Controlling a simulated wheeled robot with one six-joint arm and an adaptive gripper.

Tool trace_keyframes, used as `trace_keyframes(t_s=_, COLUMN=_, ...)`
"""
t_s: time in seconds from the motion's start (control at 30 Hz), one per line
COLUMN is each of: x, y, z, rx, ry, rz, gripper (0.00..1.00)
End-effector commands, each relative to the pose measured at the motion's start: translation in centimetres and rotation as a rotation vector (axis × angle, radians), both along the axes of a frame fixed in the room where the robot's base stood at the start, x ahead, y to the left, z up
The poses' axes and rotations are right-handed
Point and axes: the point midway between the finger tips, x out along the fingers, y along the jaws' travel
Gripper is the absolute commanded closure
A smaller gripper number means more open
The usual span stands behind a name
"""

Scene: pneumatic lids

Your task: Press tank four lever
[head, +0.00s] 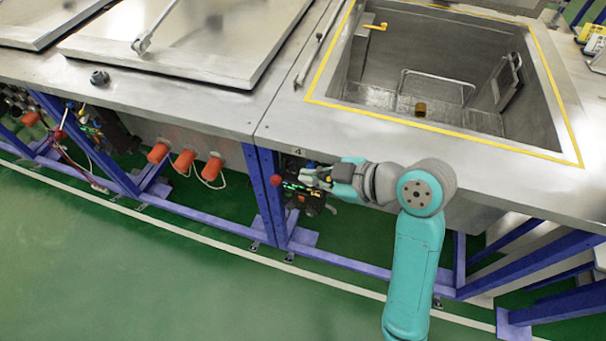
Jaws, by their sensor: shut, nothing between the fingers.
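The open steel tank (455,129) with a yellow-edged rim is at the right in the head view. A small label (298,151) reading 4 is on the front edge of the bench, left of my arm. Below it, a red ball knob (275,180) shows at a dark valve block (303,200) with small green lights on the blue frame. I take the knob to be the end of the tank four lever; the rest of the lever is hard to make out. My gripper (308,177) is shut and empty, in front of the valve block and right of the knob. Contact cannot be told.
Left of the tank, a closed steel lid (190,45) with a handle lies on the bench. Several orange cylinders (184,161) and another valve group (88,125) sit under the bench. Blue legs (265,190) stand close to my gripper. The green floor (130,270) in front is clear.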

Motion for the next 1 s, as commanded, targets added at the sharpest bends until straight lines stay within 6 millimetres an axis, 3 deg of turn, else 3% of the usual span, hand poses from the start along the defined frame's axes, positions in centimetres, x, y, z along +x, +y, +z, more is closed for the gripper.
trace_keyframes(t_s=0.47, x=3.8, y=6.3, z=-4.7, rx=-0.001, ry=0.003, rz=0.003, gripper=1.0)
trace_keyframes(t_s=0.7, x=5.0, y=6.4, z=-7.5, rx=0.0, ry=0.002, rz=-0.001, gripper=1.0)
trace_keyframes(t_s=1.0, x=5.3, y=6.5, z=-8.3, rx=-0.001, ry=0.0, rz=0.0, gripper=1.0)
